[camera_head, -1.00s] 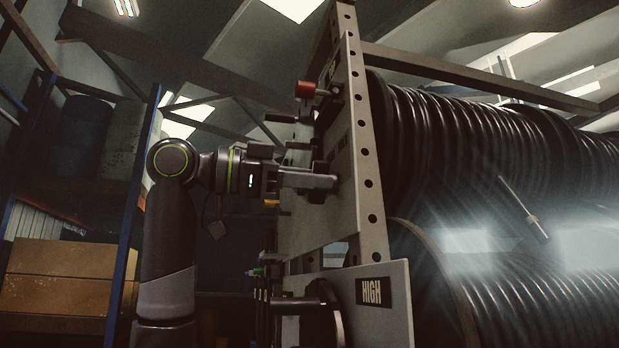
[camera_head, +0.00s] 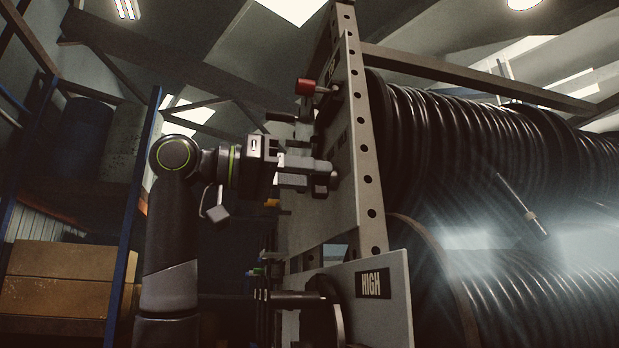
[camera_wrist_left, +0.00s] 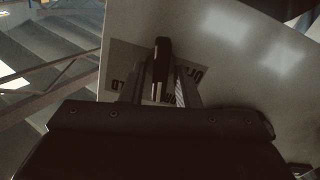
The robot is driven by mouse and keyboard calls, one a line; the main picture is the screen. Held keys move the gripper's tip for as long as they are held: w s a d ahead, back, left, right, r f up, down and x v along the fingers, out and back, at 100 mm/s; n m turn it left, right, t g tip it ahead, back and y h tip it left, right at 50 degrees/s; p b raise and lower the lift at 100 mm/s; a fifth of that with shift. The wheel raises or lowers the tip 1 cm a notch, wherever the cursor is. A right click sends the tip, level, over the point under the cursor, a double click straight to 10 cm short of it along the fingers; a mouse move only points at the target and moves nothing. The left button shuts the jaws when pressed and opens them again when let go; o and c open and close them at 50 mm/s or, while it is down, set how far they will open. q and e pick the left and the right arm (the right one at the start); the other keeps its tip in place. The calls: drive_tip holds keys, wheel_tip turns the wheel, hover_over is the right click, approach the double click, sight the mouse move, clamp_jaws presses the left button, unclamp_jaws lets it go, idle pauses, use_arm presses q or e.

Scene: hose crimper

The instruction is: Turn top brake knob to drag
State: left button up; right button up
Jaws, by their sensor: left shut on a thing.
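The top brake knob (camera_head: 327,178) is a dark knob on the upper grey panel (camera_head: 346,205) of the reel rack. My left gripper (camera_head: 312,176) reaches it from the left and is shut on it. In the left wrist view the knob shows as a narrow black bar (camera_wrist_left: 161,62) between the two fingers (camera_wrist_left: 160,88). A printed label (camera_wrist_left: 120,66) lies behind it, mostly hidden by the knob and fingers, so I cannot read its full wording. My right gripper is not in view.
A red-tipped lever (camera_head: 306,88) sticks out above the knob. Large black hose reels (camera_head: 470,150) fill the right. A shelf with cardboard boxes (camera_head: 65,280) stands at the left.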

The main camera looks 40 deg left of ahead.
use_arm(q)
drive_tip(key=shift+n+b, duration=0.4)
drive_tip(key=shift+n, duration=1.2)
drive_tip(key=o, duration=0.6)
drive_tip(key=shift+a, duration=0.1)
drive_tip(key=b+v, duration=0.3)
drive_tip(key=v, duration=1.4)
drive_tip(key=shift+s+a, duration=0.15)
drive_tip(key=shift+a, duration=0.1)
